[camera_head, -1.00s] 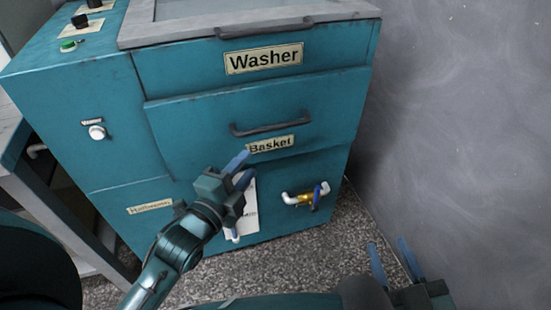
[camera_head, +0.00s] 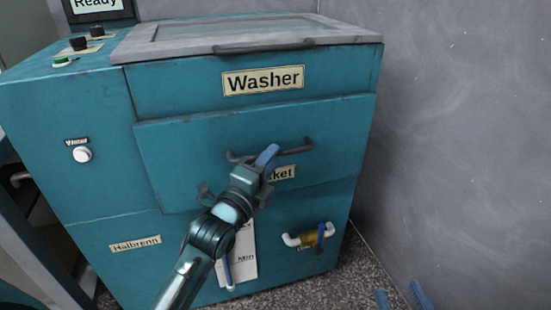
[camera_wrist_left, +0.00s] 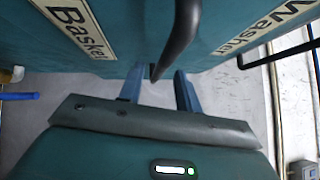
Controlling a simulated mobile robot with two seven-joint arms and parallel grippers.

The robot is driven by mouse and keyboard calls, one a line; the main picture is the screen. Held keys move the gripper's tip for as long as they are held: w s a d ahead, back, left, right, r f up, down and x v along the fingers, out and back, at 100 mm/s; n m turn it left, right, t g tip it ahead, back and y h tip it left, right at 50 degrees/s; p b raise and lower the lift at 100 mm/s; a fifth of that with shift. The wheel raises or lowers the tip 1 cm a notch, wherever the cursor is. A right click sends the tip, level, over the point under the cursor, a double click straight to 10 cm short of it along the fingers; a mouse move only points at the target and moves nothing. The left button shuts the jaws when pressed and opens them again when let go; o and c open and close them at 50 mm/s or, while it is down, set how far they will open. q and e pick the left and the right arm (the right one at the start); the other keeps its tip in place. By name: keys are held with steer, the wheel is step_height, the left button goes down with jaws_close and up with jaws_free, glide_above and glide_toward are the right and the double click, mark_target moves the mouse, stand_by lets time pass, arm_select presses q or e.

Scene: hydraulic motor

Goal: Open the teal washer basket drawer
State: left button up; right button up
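The teal basket drawer (camera_head: 190,145) is the middle front panel of the washer, with a dark bar handle (camera_head: 298,149) across it. Its front stands slightly proud of the panels around it. The label (camera_head: 283,172) is partly covered by my left gripper (camera_head: 267,157), which is at the handle. In the left wrist view, the left gripper (camera_wrist_left: 158,88) has its blue fingers apart. The dark handle (camera_wrist_left: 180,40) reaches down to the gap between the fingertips; contact cannot be told. My right gripper (camera_head: 403,298) shows only two separated blue fingertips at the bottom right.
The washer lid (camera_head: 190,37) with its own handle is above the drawer. A pipe with a blue-handled valve (camera_head: 312,237) and a hanging paper tag (camera_head: 243,255) are below. A grey wall (camera_head: 460,150) stands to the right; speckled floor shows in front.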

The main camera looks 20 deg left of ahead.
arm_select(q)
steer(key=shift+b+x, duration=0.3)
steer(key=shift+x, duration=1.25)
jaws_close()
